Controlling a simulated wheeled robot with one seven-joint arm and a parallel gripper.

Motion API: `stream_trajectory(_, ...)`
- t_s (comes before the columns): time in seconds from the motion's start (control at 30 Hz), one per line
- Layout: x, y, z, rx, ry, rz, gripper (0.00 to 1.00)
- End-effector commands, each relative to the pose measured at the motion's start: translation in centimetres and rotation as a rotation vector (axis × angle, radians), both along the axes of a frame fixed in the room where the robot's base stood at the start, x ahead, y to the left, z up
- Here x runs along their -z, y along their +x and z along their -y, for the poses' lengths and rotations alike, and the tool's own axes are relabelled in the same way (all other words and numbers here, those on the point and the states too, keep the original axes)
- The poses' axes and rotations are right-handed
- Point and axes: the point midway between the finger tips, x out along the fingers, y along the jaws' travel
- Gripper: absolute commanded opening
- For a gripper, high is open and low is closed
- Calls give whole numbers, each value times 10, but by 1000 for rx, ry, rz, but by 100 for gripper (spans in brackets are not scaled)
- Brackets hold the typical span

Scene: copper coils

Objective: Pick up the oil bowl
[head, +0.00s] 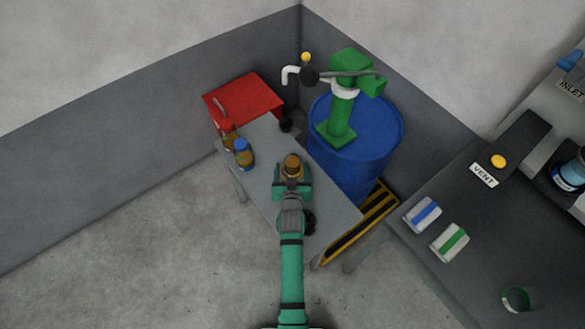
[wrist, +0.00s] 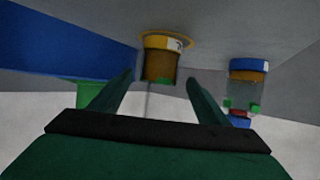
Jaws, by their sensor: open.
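A small round amber-brown vessel (head: 292,161) stands on the grey table; it looks like the oil bowl, though its inside is hard to make out. My gripper (head: 292,173) is at it, with the green jaws apart. In the wrist view the vessel (wrist: 161,62) shows an orange-yellow band with a white patch, ahead of and between the two fingertips (wrist: 159,82). I cannot tell whether either finger touches it. Its near lower side is partly hidden by my gripper in the head view.
A red cabinet (head: 250,100) is behind. A blue drum (head: 372,140) with a green pump (head: 343,112) stands close right. A dark bench (head: 455,285) is further right.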

Motion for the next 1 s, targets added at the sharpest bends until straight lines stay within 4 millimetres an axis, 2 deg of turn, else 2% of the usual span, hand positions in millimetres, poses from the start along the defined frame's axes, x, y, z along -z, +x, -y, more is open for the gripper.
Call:
stream_trajectory(0.1,6,15,0,0,0,0,69)
stream_trajectory(0.37,13,31,1,0,1,1,69)
stream_trajectory(0.7,30,67,3,0,0,0,69)
stream_trajectory(0.97,31,70,3,0,0,0,69)
stream_trajectory(1.0,31,70,3,0,0,0,67)
